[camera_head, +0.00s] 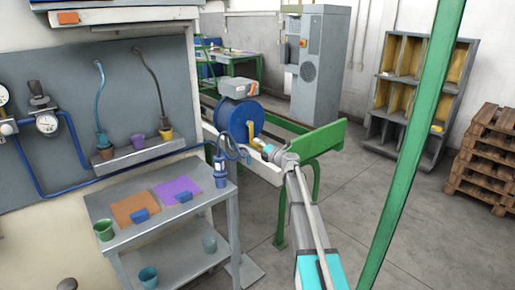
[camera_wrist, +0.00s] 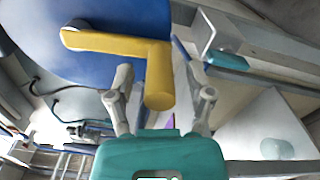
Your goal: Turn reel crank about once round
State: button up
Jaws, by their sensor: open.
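The blue reel (camera_head: 238,119) is mounted beside the grey wall panel, past the metal shelf stand. Its yellow crank (camera_head: 253,127) is on the face toward my arm. In the wrist view the crank arm (camera_wrist: 110,41) runs from the hub at upper left to a thick yellow handle (camera_wrist: 159,78) pointing toward the camera. My gripper (camera_head: 266,150) is at the crank's lower end. In the wrist view its fingers (camera_wrist: 161,76) are open, one on either side of the handle. I see gaps on both sides; contact is not visible.
A grey stand (camera_head: 155,233) with cups and coloured sheets is at left. A blue hose (camera_head: 110,182) runs to the reel area. A green beam (camera_head: 319,140) is just right of my gripper, and a green post (camera_head: 410,150) stands in the foreground.

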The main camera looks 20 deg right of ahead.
jog(key=shift+s, duration=0.15)
jog(key=shift+s+d, duration=0.1)
jog(key=v, duration=1.1)
jog(key=shift+s, duration=0.2)
jog(key=shift+d, duration=0.15)
